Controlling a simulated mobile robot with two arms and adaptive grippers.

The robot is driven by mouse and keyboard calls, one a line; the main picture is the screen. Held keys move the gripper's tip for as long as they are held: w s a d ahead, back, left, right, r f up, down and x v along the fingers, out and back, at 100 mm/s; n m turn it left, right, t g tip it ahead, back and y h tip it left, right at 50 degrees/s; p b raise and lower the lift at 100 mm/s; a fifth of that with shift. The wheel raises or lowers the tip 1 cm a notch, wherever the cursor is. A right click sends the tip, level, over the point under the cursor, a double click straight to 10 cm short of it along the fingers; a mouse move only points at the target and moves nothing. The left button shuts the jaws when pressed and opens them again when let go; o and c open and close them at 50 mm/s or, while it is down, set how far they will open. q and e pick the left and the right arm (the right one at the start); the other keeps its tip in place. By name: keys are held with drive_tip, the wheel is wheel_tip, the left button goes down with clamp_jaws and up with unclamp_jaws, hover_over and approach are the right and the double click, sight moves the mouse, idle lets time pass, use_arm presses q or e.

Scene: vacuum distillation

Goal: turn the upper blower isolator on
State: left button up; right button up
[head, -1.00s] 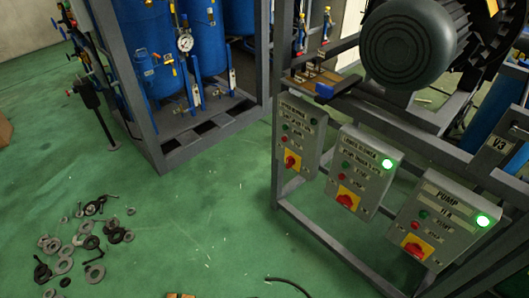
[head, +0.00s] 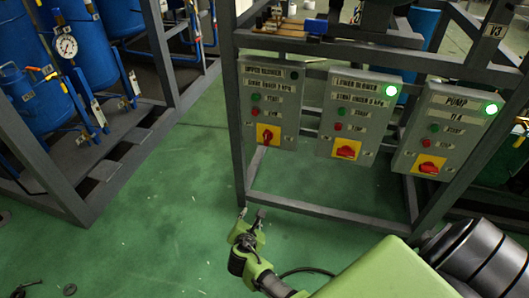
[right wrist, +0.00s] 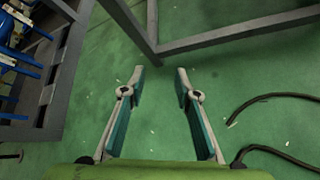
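The upper blower box (head: 270,102) is the leftmost of three grey control boxes on the frame in the head view. Its red rotary isolator (head: 267,136) sits on a yellow plate near the bottom of the box. Its lamp at the top right is dark. My right gripper (head: 252,213) is below this box, over the green floor, apart from everything. In the right wrist view the right gripper (right wrist: 160,72) has its two fingers spread, with nothing between them. My left gripper is not in view.
The lower blower box (head: 358,115) and the pump box (head: 443,130) stand to the right, with green lamps lit. The metal frame's lower bar (head: 330,215) runs near my right gripper. Blue tanks (head: 80,45) stand at left. A dark cable (right wrist: 275,98) lies on the floor.

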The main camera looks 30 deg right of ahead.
drive_tip(key=w+d+r+n+t+h+b, duration=0.25)
drive_tip(key=w+r+b, duration=0.2)
drive_tip(key=r, duration=0.55)
use_arm(q)
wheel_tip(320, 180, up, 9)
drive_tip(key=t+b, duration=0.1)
drive_tip(key=b, duration=0.1)
use_arm(e)
drive_tip(key=h, duration=0.5)
approach(266, 134)
drive_tip(key=shift+n+y, duration=0.25)
drive_tip(key=shift+n, duration=0.3)
drive_tip(key=b+x, duration=0.2)
drive_tip(key=x, duration=0.7)
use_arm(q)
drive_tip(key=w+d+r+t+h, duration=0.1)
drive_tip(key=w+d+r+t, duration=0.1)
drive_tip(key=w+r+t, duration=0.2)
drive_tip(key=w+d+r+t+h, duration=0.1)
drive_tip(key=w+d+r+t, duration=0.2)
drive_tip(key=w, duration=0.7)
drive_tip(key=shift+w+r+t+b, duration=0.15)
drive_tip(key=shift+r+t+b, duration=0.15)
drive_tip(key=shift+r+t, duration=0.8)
use_arm(e)
drive_tip(key=shift+w+d+r, duration=0.1)
drive_tip(key=shift+d, duration=0.15)
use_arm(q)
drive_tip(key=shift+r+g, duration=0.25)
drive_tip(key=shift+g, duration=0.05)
